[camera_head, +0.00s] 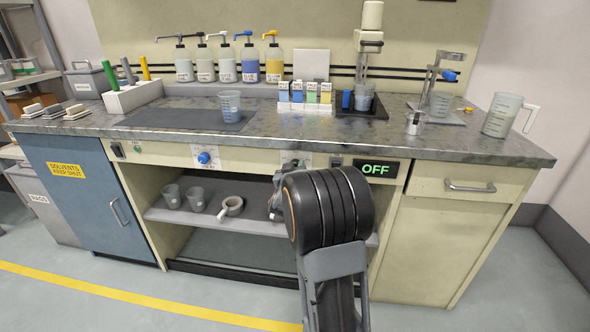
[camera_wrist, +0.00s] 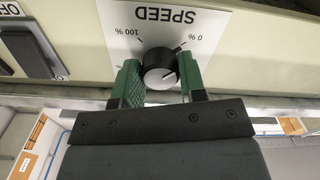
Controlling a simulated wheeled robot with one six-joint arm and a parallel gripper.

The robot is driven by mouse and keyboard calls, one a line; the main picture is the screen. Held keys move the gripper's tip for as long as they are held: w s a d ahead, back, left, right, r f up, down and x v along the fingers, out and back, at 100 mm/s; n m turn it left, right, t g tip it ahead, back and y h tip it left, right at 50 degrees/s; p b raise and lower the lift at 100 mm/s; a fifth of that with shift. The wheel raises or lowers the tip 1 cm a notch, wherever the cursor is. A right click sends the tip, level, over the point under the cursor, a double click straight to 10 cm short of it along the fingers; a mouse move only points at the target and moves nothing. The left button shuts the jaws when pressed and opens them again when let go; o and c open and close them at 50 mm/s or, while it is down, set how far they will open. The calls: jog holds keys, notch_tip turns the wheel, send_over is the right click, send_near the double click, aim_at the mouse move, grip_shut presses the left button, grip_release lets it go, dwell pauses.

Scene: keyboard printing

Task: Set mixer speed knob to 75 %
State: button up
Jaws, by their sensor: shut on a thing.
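The speed knob (camera_wrist: 158,68) is black with a grey face. It sits on a white SPEED plate (camera_wrist: 190,30) that appears upside down in the wrist view, with 0 % at the right and 100 % at the left. My gripper (camera_wrist: 160,82) has its green fingers on either side of the knob, shut on it. A small light mark shows on the face toward the lower right; the exact setting cannot be read. In the head view my arm hides most of the knob. The mixer (camera_head: 369,45) stands at the back of the bench.
A display (camera_head: 375,168) right of the knob reads OFF. A blue knob (camera_head: 205,157) is on the panel to the left. A drawer handle (camera_head: 470,187) sticks out at the right.

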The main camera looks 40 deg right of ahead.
jog(key=shift+f, duration=0.1)
jog(key=n+b, duration=1.3)
jog(key=n, duration=1.9)
jog(key=shift+b, duration=0.35)
dwell(0.4)
dwell(0.4)
